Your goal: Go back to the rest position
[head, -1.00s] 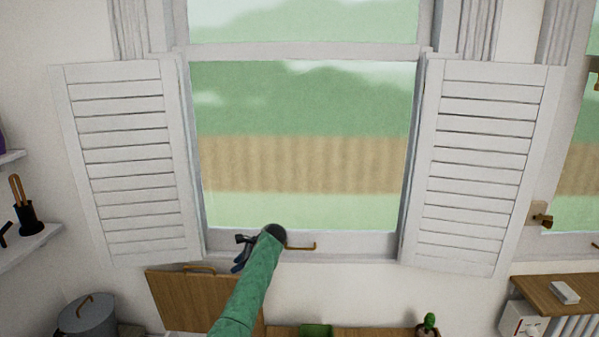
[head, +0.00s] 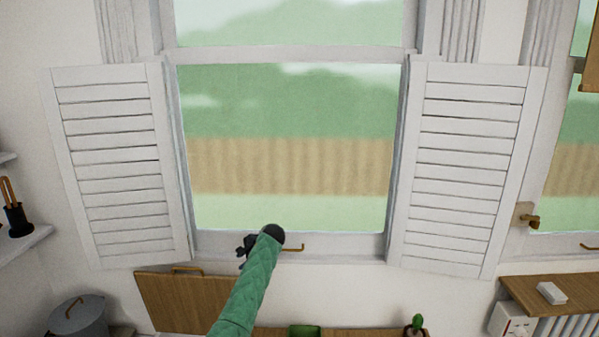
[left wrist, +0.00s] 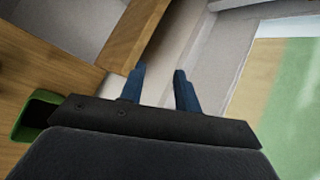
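My left arm, in a green sleeve, reaches up from the bottom of the head view toward the lower window rail. My left gripper (head: 243,252) is mostly hidden behind its dark wrist in that view. In the left wrist view its two blue fingers (left wrist: 160,85) stand apart with nothing between them, so it is open and empty. My right gripper is in neither view.
White louvred shutters stand folded open at the left (head: 120,165) and right (head: 470,165) of the window. Below are a wooden panel with a handle (head: 185,302), a grey lidded pot (head: 78,318), a green container (head: 304,331) and a small cactus (head: 416,325). A wooden shelf (head: 530,292) tops the radiator.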

